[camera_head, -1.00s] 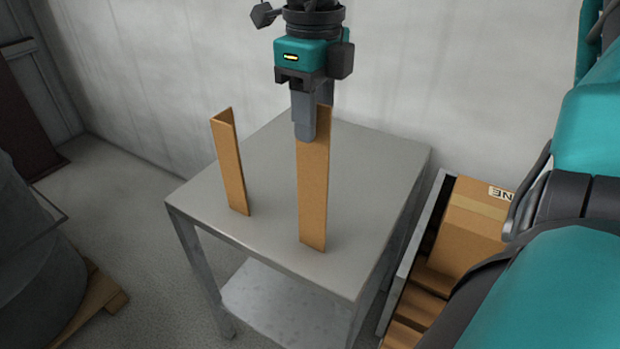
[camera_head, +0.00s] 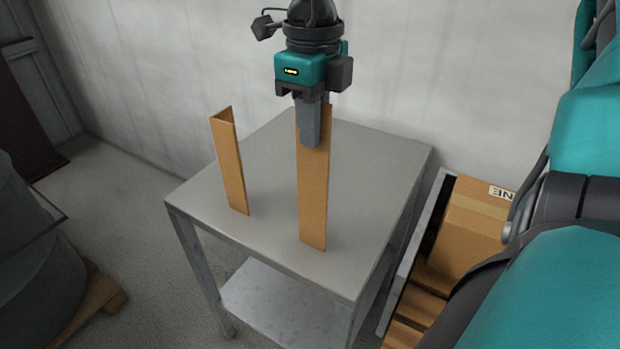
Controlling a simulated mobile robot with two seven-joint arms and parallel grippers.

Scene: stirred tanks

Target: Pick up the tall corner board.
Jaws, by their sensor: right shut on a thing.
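Two brown corner boards stand upright on a grey metal table (camera_head: 270,170). The taller-looking corner board (camera_head: 313,200) stands right of the table's middle, its foot appearing to rest on the top near the front. The shorter-looking corner board (camera_head: 229,165) stands to the left, apart from it. My right gripper (camera_head: 310,135) points down from above and is shut on the upper end of the taller board. One finger covers part of the board's face; the other finger is mostly hidden. My left gripper is out of view.
A cardboard box (camera_head: 470,225) and other brown cartons sit in a container right of the table. A grey drum (camera_head: 35,260) on a wooden pallet (camera_head: 100,292) stands at the left. A pale wall rises behind the table. The back left of the tabletop is clear.

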